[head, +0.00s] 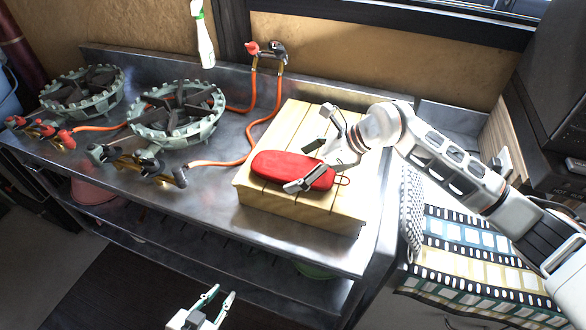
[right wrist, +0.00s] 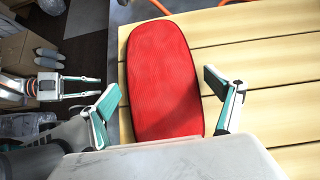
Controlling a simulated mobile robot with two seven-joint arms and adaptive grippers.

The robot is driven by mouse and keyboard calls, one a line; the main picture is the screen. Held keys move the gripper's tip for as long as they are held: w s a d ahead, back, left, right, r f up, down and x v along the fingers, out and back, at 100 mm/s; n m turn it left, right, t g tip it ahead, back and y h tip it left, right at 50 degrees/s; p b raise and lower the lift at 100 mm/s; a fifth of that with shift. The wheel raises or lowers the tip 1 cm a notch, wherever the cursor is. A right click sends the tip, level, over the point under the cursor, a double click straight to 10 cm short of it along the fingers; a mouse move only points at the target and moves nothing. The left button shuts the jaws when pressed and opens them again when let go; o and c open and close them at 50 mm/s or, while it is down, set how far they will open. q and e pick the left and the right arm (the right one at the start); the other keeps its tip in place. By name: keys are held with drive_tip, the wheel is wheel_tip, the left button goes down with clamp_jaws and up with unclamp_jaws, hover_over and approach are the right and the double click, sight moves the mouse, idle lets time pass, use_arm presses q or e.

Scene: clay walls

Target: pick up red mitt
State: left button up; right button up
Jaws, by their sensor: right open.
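The red mitt (head: 278,167) lies flat on a slatted wooden board (head: 258,196). In the right wrist view the mitt (right wrist: 165,80) points away from me, its near end hidden behind my wrist. My right gripper (head: 307,165) is open at the mitt's right end. In the right wrist view its fingers (right wrist: 161,93) are spread on either side of the mitt, with nothing held. I cannot tell whether they touch it. My left gripper (head: 220,297) is open and empty, low in front of the counter; it also shows in the right wrist view (right wrist: 78,87).
The metal counter (head: 215,220) carries two round burners (head: 178,113) with orange hoses on the left. A green-and-white spray bottle (head: 203,42) is at the back. A patterned cloth (head: 470,262) hangs at the right. The counter in front of the burners is partly bare.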

drive_tip(key=c, duration=1.2)
